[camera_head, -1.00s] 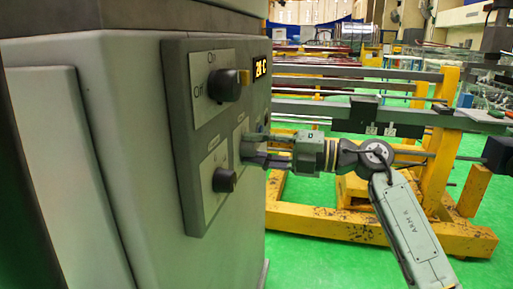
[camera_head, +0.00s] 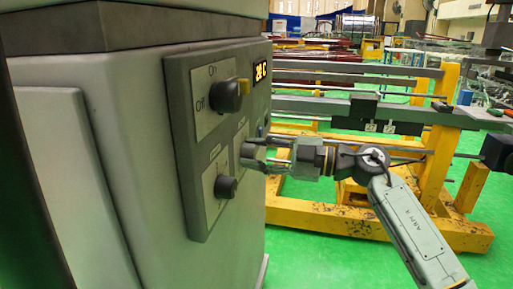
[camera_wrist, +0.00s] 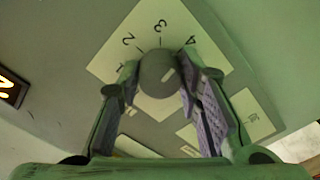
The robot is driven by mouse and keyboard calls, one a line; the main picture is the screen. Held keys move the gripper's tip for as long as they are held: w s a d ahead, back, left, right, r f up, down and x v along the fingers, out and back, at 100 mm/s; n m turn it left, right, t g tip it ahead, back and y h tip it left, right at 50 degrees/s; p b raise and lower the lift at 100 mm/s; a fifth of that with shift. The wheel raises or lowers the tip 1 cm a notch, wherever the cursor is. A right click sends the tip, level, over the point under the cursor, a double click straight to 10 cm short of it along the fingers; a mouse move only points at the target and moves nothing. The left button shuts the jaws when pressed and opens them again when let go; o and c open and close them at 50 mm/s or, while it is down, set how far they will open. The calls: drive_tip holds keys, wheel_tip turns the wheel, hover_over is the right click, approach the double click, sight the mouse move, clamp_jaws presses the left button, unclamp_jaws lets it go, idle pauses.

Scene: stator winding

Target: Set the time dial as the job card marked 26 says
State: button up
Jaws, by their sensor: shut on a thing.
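The dial in the wrist view is a round grey knob (camera_wrist: 155,73) on a pale plate marked 1, 2, 3 and 4. Its light pointer line slants up and right, roughly toward the 4. My gripper (camera_wrist: 158,82) has one finger on each side of the knob and is shut on it. In the head view my gripper (camera_head: 249,153) is at the right-hand plate of the grey control panel (camera_head: 180,125), and its fingers hide the dial. A job card marked 26 cannot be made out in these frames.
The panel also holds an On/Off knob (camera_head: 225,96), a lower black knob (camera_head: 226,187) and a lit display (camera_head: 259,73), too blurred to read surely. Small pale labels (camera_wrist: 251,112) lie near the dial plate. A yellow machine frame (camera_head: 440,120) stands behind my arm.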

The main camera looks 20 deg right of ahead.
drive_tip(key=m+p, duration=0.3)
drive_tip(key=m, duration=0.3)
drive_tip(key=shift+r+p, duration=0.15)
drive_tip(key=shift+p, duration=0.25)
drive_tip(key=shift+m+p, duration=1.3)
drive_tip(key=shift+m, duration=0.8)
drive_tip(key=shift+f, duration=0.2)
drive_tip(key=o, duration=1.1)
drive_tip(key=shift+o, duration=0.2)
drive_tip(key=v, duration=1.2)
